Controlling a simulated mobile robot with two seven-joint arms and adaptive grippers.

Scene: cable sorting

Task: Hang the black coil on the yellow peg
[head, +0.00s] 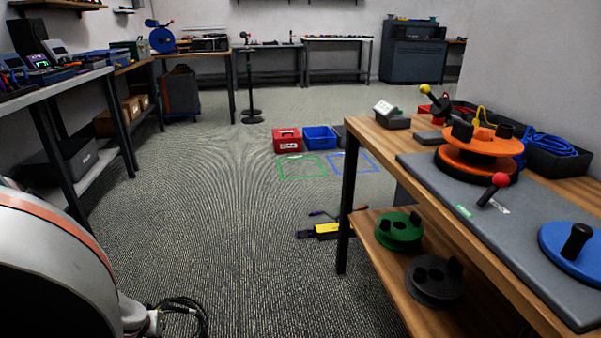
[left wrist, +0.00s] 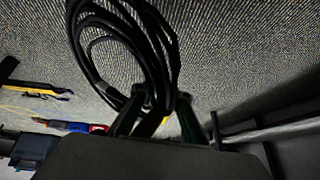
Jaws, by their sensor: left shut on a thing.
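The black coil (left wrist: 125,45) is a bundle of looped black cable, held by my left gripper (left wrist: 155,118) in the left wrist view. The gripper is shut on it, and the loops hang out past the fingertips above the carpet. In the head view, part of the coil (head: 185,312) shows at the bottom left, beside my left arm. A short rod with a yellow ball tip (head: 425,89) stands at the far end of the wooden bench on the right; I cannot tell for certain that it is the yellow peg. My right gripper is not in view.
The wooden bench (head: 385,138) holds a grey mat, an orange reel (head: 480,142), a red-tipped rod (head: 500,180) and a blue reel (head: 575,248). Green and black reels lie on its lower shelf. Red and blue bins (head: 319,137) stand on the floor beyond. The carpet between is mostly clear.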

